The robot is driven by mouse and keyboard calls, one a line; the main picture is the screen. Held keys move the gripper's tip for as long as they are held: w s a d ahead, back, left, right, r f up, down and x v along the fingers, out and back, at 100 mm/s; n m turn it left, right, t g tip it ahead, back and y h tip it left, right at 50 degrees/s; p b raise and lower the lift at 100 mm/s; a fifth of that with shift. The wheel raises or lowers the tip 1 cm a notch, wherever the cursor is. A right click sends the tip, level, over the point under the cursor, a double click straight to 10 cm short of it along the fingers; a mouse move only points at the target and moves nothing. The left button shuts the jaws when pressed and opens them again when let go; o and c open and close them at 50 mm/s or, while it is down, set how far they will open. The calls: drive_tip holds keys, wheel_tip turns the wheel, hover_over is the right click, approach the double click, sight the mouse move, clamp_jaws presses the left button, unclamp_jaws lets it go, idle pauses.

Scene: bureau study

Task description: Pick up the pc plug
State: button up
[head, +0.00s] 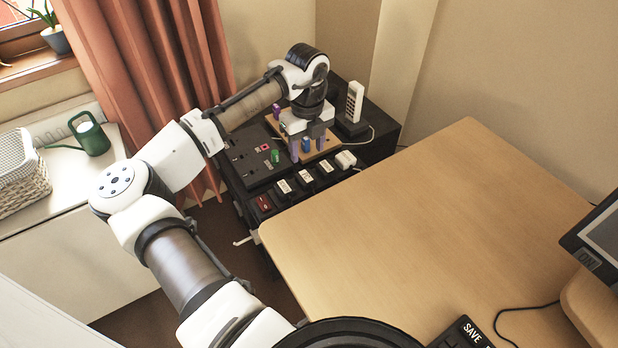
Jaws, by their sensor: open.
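A black power strip (273,211) with a red switch (264,203) runs along the front of the dark cabinet. Several dark plugs with pale labels sit in it, among them a left one (284,186), a middle one (305,177) and a right one (326,166). Their labels are too small to read, so I cannot tell which is the pc plug. A white plug (346,159) is at the strip's right end. My gripper (307,153) is open and points down behind the plug row, over a wooden board with pegs. It appears apart from the plugs.
The wooden peg board (327,151) has a blue peg (306,144) near my fingers. A green peg (275,156) stands on a black panel (247,160). A cordless phone (353,106) stands behind, right. The large wooden desk (420,225) is mostly clear.

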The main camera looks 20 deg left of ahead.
hover_over(306, 176)
drive_tip(key=f, duration=0.4)
drive_tip(key=shift+d+f, duration=0.15)
drive_tip(key=shift+d, duration=0.1)
drive_tip(key=shift+a+f+p, duration=0.15)
drive_tip(key=shift+f+p, duration=0.25)
drive_tip(key=shift+f, duration=0.9)
drive_tip(key=shift+a+f+p, duration=0.1)
drive_tip(key=shift+f+p, duration=0.25)
drive_tip(key=shift+f, duration=0.95)
drive_tip(key=c, duration=0.7)
